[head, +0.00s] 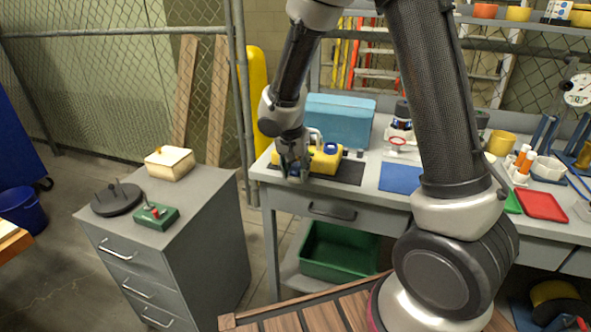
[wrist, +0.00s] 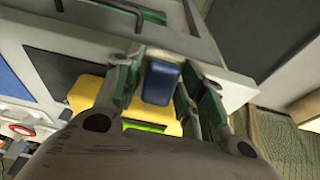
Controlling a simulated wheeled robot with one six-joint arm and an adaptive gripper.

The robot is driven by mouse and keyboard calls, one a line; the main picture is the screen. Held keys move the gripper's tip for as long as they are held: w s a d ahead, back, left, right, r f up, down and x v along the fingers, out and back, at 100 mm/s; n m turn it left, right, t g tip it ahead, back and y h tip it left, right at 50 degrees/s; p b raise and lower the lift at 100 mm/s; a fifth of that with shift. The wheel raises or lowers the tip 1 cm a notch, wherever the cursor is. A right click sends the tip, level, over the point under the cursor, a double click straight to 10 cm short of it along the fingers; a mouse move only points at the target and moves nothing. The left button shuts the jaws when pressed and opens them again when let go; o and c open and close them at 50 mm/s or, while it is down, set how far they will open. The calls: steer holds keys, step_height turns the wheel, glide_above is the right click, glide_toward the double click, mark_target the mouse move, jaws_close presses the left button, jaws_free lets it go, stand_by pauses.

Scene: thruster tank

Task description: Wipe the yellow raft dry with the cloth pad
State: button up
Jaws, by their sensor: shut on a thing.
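The yellow raft (head: 325,160) sits on a dark mat near the workbench's left front corner. My gripper (head: 295,176) is low at the raft's front left side, by the bench's front edge. I cannot tell whether the pad touches the raft.
The dark mat (head: 350,172) lies under the raft. A blue box (head: 340,120) stands behind it, and a blue mat (head: 399,179) lies to the right. A grey drawer cabinet (head: 165,240) stands at left. A green bin (head: 338,252) is below the bench.

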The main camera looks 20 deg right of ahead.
steer(key=shift+w+d, duration=0.35)
steer(key=shift+w, duration=0.15)
stand_by(0.5)
steer(key=shift+s+d, duration=0.7)
steer(key=shift+d, duration=0.15)
steer(key=shift+s+d, duration=0.3)
steer(key=shift+d, duration=0.2)
steer(key=shift+s+d, duration=0.25)
steer(key=shift+d, duration=0.2)
steer(key=shift+s+d, duration=0.65)
steer(key=shift+d, duration=0.25)
steer(key=shift+w+a, duration=0.1)
